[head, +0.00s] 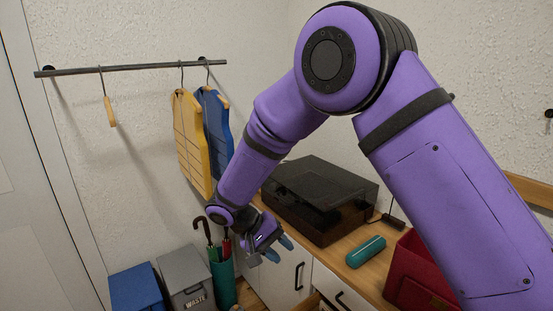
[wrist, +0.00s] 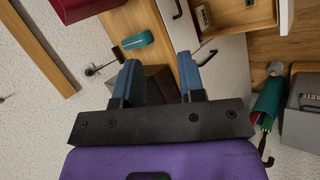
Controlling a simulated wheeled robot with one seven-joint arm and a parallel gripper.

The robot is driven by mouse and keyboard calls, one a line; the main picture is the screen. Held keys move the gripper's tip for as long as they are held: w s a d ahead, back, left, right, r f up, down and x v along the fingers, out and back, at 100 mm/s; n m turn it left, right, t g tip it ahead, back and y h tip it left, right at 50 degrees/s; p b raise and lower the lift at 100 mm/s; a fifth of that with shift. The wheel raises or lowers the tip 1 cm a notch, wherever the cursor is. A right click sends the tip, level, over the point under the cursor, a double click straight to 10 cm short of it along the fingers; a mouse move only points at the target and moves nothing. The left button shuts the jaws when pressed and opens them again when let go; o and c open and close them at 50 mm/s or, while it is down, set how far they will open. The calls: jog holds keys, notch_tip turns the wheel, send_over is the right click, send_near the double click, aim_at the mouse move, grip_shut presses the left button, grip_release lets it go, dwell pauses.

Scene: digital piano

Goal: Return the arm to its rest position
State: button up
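My purple arm reaches from the right across the head view and bends down to my gripper (head: 268,246). The gripper hangs in front of the cabinet, left of and lower than the dark-lidded box on the top. In the wrist view the two blue fingers of my gripper (wrist: 158,62) stand apart with nothing held between them. Behind them lie the cabinet edge and a dark box side.
The dark-lidded box (head: 318,195), a teal cylinder (head: 366,251) and a red box (head: 420,275) sit on the wooden top. An umbrella stand (head: 223,280), waste bin (head: 186,275) and blue bin (head: 136,288) stand left. An open drawer (wrist: 238,17) juts out.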

jog(key=s+d+r+m+y, duration=0.1)
jog(key=s+d+r+y, duration=0.2)
jog(key=d+r, duration=0.65)
jog(key=s+d+r+m+y, duration=0.1)
jog(key=s+d+r+y, duration=0.15)
jog(key=d+r, duration=0.7)
jog(key=s+d+r+t+y, duration=0.1)
jog(key=s+d+r, duration=0.3)
jog(key=s, duration=0.5)
jog(key=s+d+r+t+y, duration=0.2)
jog(key=s+d+r+t, duration=0.2)
jog(key=s, duration=0.6)
jog(key=d, duration=0.2)
jog(key=shift+d+r+m, duration=0.3)
jog(key=shift+d+r, duration=0.05)
jog(key=shift+r, duration=0.05)
